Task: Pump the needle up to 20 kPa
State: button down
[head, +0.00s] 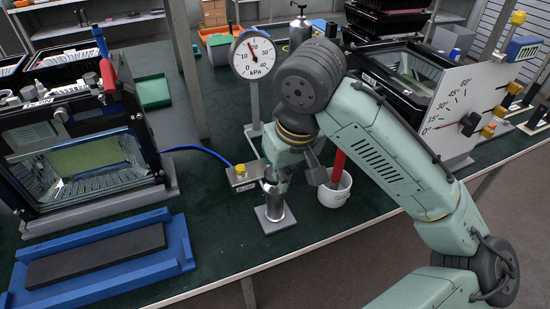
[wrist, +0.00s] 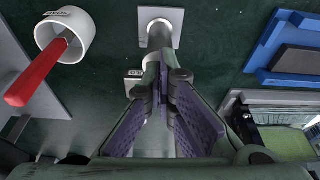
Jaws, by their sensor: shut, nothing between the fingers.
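The round white kPa gauge (head: 254,56) stands on a post at the back centre in the head view. Its red needle points up and slightly left of the top; I cannot read the exact value. A metal pump cylinder (head: 275,211) stands upright on a square plate near the table's front edge; it also shows in the wrist view (wrist: 157,37). My gripper (head: 276,180) is shut and empty, pointing down at the top of the cylinder. The fingers (wrist: 165,68) partly hide the pump's top, so I cannot tell whether they touch it.
A white cup (head: 336,192) with a red-handled tool is close on the right. A blue tray (head: 178,246) lies front left.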

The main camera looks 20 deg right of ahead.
jog(key=shift+s+r, duration=0.1)
jog(key=shift+s, duration=0.2)
jog(key=v, duration=1.2)
dwell(0.9)
